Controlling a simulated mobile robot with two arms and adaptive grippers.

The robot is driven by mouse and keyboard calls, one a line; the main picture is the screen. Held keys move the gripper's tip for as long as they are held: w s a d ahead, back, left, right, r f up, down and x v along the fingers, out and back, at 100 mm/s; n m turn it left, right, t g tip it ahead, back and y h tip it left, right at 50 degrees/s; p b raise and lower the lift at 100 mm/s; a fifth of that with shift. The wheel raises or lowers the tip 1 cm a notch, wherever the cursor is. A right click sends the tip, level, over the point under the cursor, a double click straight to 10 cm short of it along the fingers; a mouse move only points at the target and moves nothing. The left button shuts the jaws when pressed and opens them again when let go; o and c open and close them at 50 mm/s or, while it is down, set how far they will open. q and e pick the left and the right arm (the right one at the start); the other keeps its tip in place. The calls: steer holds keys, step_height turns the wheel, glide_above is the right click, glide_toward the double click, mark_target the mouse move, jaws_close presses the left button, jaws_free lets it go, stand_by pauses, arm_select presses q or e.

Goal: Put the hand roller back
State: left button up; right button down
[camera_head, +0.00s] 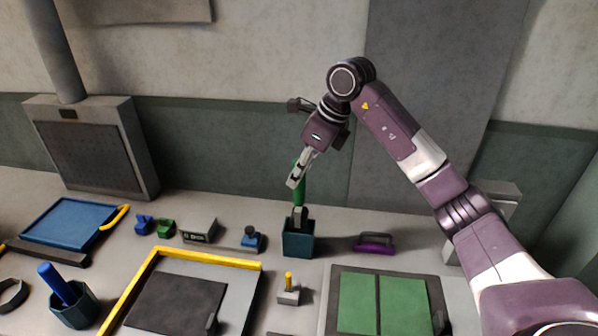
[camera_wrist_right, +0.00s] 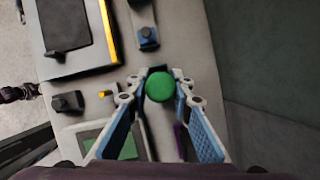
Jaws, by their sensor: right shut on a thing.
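The hand roller's green handle (camera_head: 301,186) stands upright, with its grey lower part (camera_head: 299,216) at the mouth of a dark teal open box (camera_head: 297,244). I cannot tell how deep the lower end sits inside. My right gripper (camera_head: 297,172) comes from above and is shut on the handle. In the right wrist view the round green handle end (camera_wrist_right: 160,86) lies between the fingers, with the box beneath it mostly hidden. My left gripper is not in view.
A purple-handled tool (camera_head: 375,243) lies right of the box, and a small blue-based block (camera_head: 252,239) stands left. In front are a yellow-edged frame (camera_head: 205,257), a yellow-pegged block (camera_head: 289,290) and a plate with green panels (camera_head: 404,305). The wall is close behind.

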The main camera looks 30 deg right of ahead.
steer(key=shift+f+b, duration=0.4)
steer(key=shift+f, duration=0.15)
steer(key=c, duration=1.7)
jaws_free()
steer(key=shift+r, duration=0.3)
steer(key=shift+r+p, duration=0.55)
steer(key=shift+p, duration=0.05)
steer(key=b+v, duration=0.2)
steer(key=v, duration=0.9)
steer(key=shift+s+d+r, duration=0.15)
steer(key=shift+s+r, duration=0.05)
steer(key=shift+r, duration=0.05)
